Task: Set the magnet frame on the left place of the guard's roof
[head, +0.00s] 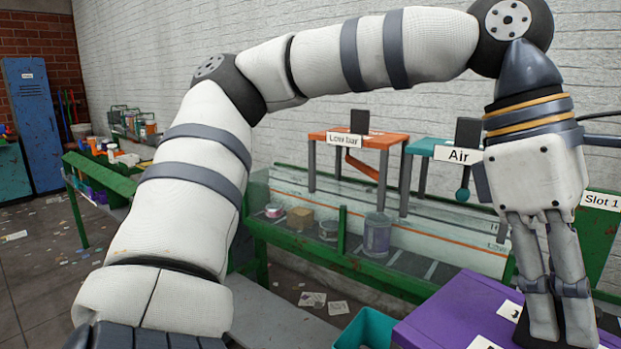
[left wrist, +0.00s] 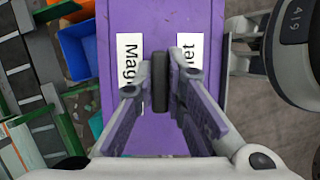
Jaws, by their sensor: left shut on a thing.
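The magnet frame (head: 440,305) has a purple top with white labels at the lower right of the head view. In the left wrist view the purple top (left wrist: 150,20) carries a split label and a dark upright grip (left wrist: 160,82). My left gripper (head: 562,335) points down over the purple top and is shut on that grip, which also shows between the fingers in the left wrist view (left wrist: 161,95). The frame's underside is hidden. The clear guard (head: 405,250) runs along the wall behind the green rail. My right gripper is not in view.
An orange stand labelled Low bay (head: 365,138) and a teal one labelled Air (head: 425,150) stand at the guard. Several cans and boxes sit behind the clear panel. A teal bin (head: 365,330) stands left of the purple top. A green board reads Slot 1 (head: 602,200).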

